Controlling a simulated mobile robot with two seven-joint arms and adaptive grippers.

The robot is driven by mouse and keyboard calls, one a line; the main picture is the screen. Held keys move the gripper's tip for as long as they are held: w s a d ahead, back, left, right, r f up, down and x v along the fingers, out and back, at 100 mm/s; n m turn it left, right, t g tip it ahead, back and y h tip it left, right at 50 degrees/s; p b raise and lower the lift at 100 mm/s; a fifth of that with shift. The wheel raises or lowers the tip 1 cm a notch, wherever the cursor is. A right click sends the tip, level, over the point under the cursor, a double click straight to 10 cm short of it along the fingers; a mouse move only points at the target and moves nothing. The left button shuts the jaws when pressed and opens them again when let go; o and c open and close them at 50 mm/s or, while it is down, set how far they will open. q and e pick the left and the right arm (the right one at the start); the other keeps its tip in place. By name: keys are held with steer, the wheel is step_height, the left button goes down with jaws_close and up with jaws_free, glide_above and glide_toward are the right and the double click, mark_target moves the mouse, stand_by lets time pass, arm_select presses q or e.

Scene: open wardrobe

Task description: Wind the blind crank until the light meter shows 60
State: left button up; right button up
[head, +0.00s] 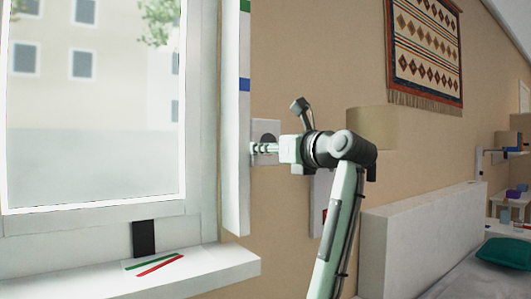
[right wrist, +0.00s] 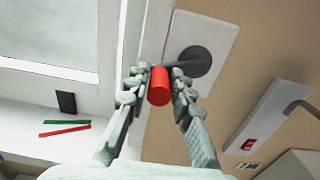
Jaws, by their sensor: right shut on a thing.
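The blind crank shows in the right wrist view as a red cylindrical knob (right wrist: 159,88) on a dark arm and round hub (right wrist: 195,62). The hub sits on a white wall plate (right wrist: 220,27). My right gripper (right wrist: 158,78) is shut on the red knob, one finger on each side. In the head view my right gripper (head: 260,149) reaches left to the wall plate (head: 268,126) beside the window frame and hides the knob. A small dark upright block (head: 144,238) stands at the back of the sill; I cannot make out any reading on it. My left gripper is not in view.
A green strip and a red strip (head: 160,265) lie on the white window sill (head: 215,267). A second wall plate (right wrist: 268,110) with a grey lever and red patch is near my right gripper. A bed headboard (head: 415,235) and lamp shade (head: 375,125) are at right.

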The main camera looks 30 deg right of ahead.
steer(key=shift+a+r, duration=0.2)
steer(key=shift+r, duration=0.45)
steer(key=shift+d+r, duration=0.15)
steer(key=shift+r, duration=0.65)
steer(key=shift+d+r, duration=0.35)
steer(key=shift+r, duration=0.25)
steer(key=shift+o, duration=0.4)
steer(key=shift+o, duration=0.3)
steer(key=shift+d, duration=0.1)
